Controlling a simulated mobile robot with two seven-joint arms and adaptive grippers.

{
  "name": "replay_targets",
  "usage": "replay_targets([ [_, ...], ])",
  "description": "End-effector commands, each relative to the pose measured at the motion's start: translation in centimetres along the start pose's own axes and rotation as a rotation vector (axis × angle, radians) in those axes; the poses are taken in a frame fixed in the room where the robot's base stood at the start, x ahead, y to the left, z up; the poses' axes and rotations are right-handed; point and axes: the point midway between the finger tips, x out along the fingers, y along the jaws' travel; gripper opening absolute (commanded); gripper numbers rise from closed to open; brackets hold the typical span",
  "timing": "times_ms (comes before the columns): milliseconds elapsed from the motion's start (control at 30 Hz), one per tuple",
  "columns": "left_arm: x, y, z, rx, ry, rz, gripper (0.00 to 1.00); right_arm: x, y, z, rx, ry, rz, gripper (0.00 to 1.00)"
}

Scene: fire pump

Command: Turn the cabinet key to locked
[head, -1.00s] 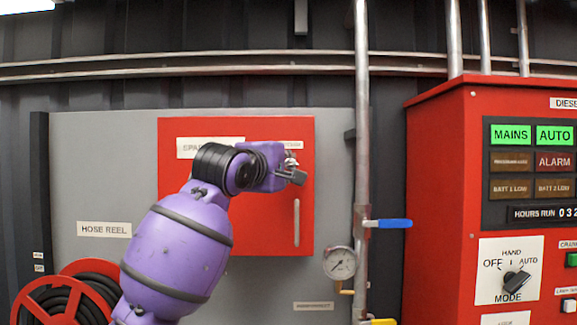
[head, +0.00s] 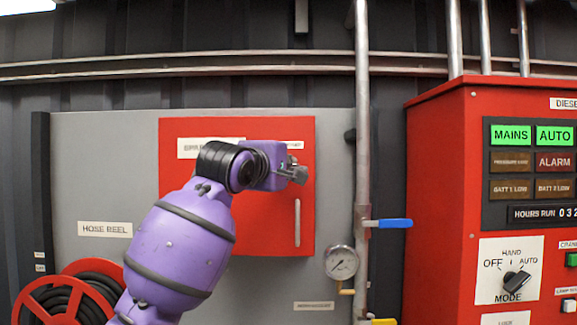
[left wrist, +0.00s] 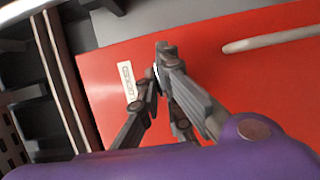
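The red cabinet (head: 270,225) hangs on the grey panel, with a pale vertical handle (head: 297,222) at its right side. My left gripper (head: 297,172) is at the cabinet's upper right, where the lock is, and hides most of it. In the left wrist view, the fingertips (left wrist: 158,78) come close together over the lock, beside a white label reading LOCKED (left wrist: 127,82). A small pale edge shows between the fingers. The key cannot be made out clearly, nor whether the fingers grip it. My right gripper is not in view.
A vertical pipe (head: 362,130) with a blue lever (head: 394,223) and a gauge (head: 341,263) stands right of the cabinet. A red control panel (head: 440,200) is farther right. A hose reel (head: 75,300) is at lower left.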

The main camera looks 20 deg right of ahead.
Motion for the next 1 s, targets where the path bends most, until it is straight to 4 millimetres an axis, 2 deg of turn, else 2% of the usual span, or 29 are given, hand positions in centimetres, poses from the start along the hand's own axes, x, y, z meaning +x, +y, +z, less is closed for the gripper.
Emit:
replay_targets([
  [267,0.02,0.11,-0.07,0.143,0.002,-0.061,0.0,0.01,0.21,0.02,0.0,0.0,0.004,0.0],
  [1000,0.08,0.55,0.23,0.787,0.0,-0.326,0.0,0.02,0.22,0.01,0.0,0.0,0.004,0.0],
])
